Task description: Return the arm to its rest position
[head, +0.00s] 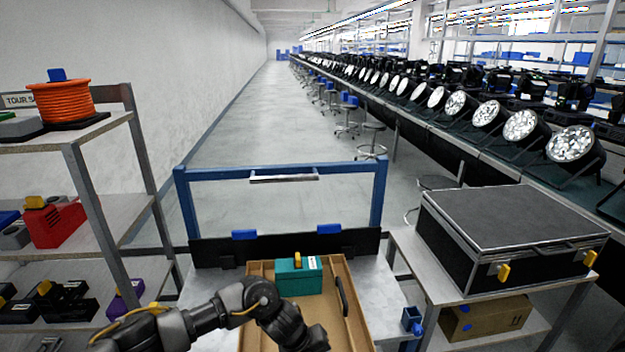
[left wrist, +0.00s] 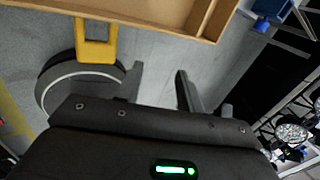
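My left arm (head: 215,318) comes in from the lower left in the head view and bends down over the front of a wooden tray. Its far end drops out at the bottom edge, so the gripper itself is not clear there. In the left wrist view my left gripper (left wrist: 160,76) has its two fingers apart, with only grey floor showing between them. The tray's edge (left wrist: 185,32) lies beyond the fingers, apart from them. My right arm and gripper are not in view.
The wooden tray (head: 335,268) on the cart holds a teal box (head: 298,281) with a yellow clip. A shelf rack (head: 90,190) stands close on the left. A black case (head: 510,235) sits on a side table at right. Par cans (head: 573,144) line a long bench.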

